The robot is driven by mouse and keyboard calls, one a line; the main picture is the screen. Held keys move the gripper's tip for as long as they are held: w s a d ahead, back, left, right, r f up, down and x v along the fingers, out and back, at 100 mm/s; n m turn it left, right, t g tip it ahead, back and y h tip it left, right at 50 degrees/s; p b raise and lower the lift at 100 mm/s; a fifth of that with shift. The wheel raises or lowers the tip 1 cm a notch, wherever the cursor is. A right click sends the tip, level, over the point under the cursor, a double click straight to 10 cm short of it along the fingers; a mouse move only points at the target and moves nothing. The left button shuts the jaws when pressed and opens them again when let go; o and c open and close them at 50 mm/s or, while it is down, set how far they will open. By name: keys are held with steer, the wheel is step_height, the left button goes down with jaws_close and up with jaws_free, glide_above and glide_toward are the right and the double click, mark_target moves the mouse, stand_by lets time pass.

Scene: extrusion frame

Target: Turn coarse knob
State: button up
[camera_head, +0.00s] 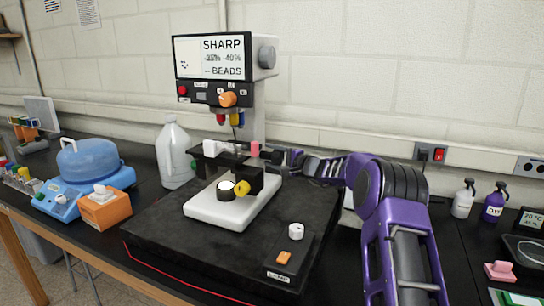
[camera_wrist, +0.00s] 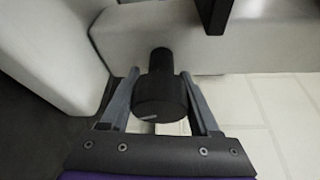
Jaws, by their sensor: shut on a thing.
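A black stepped knob (camera_wrist: 161,98) sticks out from a pale body of the instrument in the wrist view. It has a wide round end with a small light mark and a narrower part behind. My gripper (camera_wrist: 160,73) has one finger on each side of the knob and is shut on it. In the head view, my purple arm reaches in from the right, and my gripper (camera_head: 292,158) is at the right side of the instrument (camera_head: 222,58). The knob itself cannot be made out there.
The instrument stands on a black slab (camera_head: 160,240) with a small control box (camera_head: 284,259). A clear jug (camera_head: 174,155), an orange box (camera_head: 105,210) and a blue device (camera_head: 62,205) are at left. Spray bottles (camera_head: 464,199) stand at right. The wall is close behind.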

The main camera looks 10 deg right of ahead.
steer(key=o, duration=1.3)
steer(key=shift+o, duration=0.2)
steer(key=b+v, duration=0.2)
steer(key=v, duration=1.5)
steer(key=shift+s, duration=0.2)
steer(key=shift+d, duration=0.1)
